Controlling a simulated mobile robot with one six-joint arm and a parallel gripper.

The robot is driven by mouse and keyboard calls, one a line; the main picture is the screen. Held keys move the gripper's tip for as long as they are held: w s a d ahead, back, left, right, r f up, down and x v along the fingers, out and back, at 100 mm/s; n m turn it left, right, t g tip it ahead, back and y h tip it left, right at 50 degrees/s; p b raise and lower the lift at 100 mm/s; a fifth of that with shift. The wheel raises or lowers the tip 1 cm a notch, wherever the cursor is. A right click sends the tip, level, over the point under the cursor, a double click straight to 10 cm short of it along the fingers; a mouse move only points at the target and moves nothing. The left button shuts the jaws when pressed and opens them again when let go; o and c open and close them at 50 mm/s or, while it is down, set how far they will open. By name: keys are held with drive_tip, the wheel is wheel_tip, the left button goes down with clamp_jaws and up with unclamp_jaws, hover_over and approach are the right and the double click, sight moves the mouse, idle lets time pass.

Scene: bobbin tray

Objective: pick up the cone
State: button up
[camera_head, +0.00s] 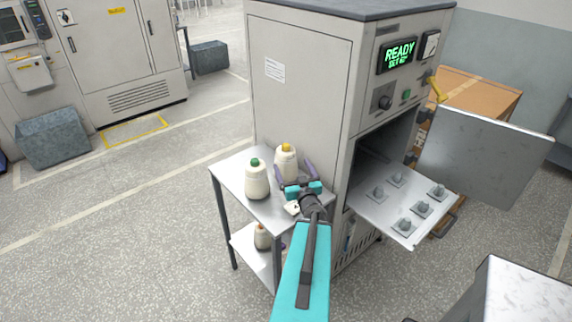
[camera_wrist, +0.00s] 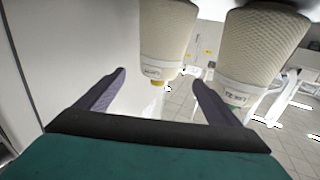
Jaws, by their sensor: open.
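Two cream yarn cones stand upright on the small cart's top. One has a yellow tip (camera_head: 286,163), and the other, to its left and nearer, has a green tip (camera_head: 256,181). My gripper (camera_head: 295,171) is open and empty at the near right side of the yellow-tipped cone. In the wrist view, which looks upside down, the yellow-tipped cone (camera_wrist: 165,40) shows ahead between my open fingertips (camera_wrist: 158,79). The green-tipped cone (camera_wrist: 262,50) is beyond the right finger. A third cone (camera_head: 262,237) stands on the lower shelf.
The cart top (camera_head: 232,172) stands against a grey cabinet (camera_head: 300,85) with a "READY" display. Its open door (camera_head: 485,155) and pulled-out tray (camera_head: 385,210) with several pegs are at right. A small white item (camera_head: 292,208) lies beside my wrist. Floor left of the cart is clear.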

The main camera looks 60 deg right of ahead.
sight(289, 159)
drive_tip(key=shift+w+d+f+b, duration=0.15)
drive_tip(key=shift+d+f+b, duration=0.1)
drive_tip(key=shift+b, duration=0.75)
drive_tip(key=b+x, duration=0.2)
drive_tip(key=b, duration=0.5)
drive_tip(key=shift+d+r+b, duration=0.1)
drive_tip(key=shift+b, duration=0.25)
drive_tip(key=b+x, duration=0.1)
drive_tip(key=x, duration=0.2)
drive_tip(key=shift+w+d, duration=0.15)
drive_tip(key=shift+w, duration=0.05)
drive_tip(key=shift+w+d+r, duration=0.15)
drive_tip(key=shift+w+d, duration=0.3)
drive_tip(key=shift+d, duration=0.05)
drive_tip(key=shift+w+d, duration=0.3)
drive_tip(key=shift+w, duration=0.15)
drive_tip(key=shift+p+x, duration=0.7)
drive_tip(key=shift+x, duration=1.9)
drive_tip(key=shift+a, duration=0.1)
drive_tip(key=c, duration=1.8)
